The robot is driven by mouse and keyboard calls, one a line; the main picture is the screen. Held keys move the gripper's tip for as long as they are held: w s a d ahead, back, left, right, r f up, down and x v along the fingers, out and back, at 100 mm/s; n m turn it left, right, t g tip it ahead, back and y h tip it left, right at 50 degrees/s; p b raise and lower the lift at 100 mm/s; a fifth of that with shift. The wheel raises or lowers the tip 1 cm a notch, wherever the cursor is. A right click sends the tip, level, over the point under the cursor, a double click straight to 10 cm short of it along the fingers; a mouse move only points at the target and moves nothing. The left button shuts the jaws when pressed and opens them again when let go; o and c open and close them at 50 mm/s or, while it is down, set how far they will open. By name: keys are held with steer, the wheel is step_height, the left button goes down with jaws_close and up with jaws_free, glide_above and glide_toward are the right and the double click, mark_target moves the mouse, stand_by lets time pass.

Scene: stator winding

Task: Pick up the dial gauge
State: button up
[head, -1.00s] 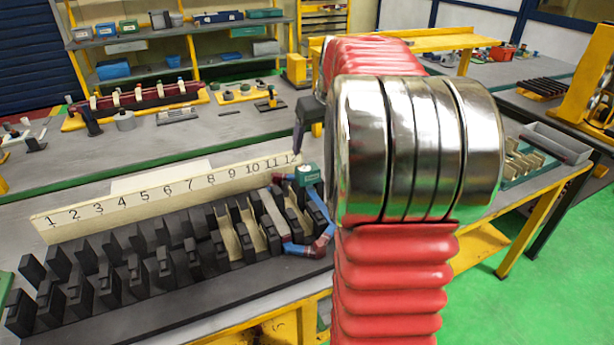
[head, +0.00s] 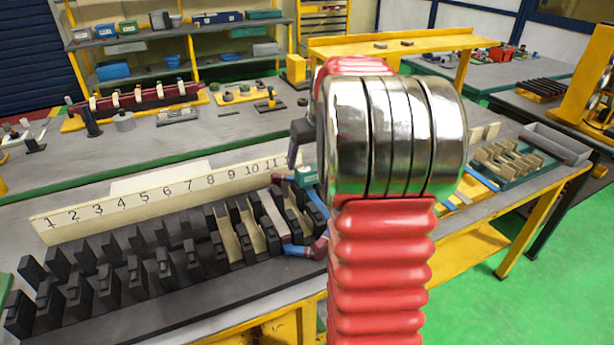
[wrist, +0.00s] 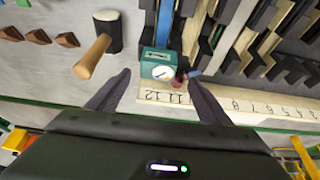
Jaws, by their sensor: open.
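The dial gauge (wrist: 158,65) is a small green box with a white dial. In the wrist view it lies on the grey bench just beyond my open fingertips, roughly centred between them. In the head view the gauge (head: 306,174) shows at the right end of the numbered strip, partly hidden by my arm. My gripper (wrist: 158,82) is open and empty, with one dark finger on each side. In the head view only a dark part of my gripper (head: 300,140) shows, above and behind the gauge.
A mallet with a wooden handle (wrist: 92,57) lies left of the gauge. The numbered strip (wrist: 215,100) and the black slotted stator block (head: 150,260) with coils are close on the other side. Brown wedges (wrist: 38,36) lie at the far left.

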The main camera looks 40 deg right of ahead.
mark_target(307, 168)
steer(key=shift+w+f, duration=0.25)
steer(key=shift+f, duration=0.3)
steer(key=shift+f, duration=0.1)
steer(key=shift+d+x, duration=0.1)
steer(key=shift+x, duration=1.15)
steer(key=shift+d+x, duration=0.15)
steer(key=shift+x, duration=1.1)
steer(key=shift+c, duration=0.2)
steer(key=c, duration=1.1)
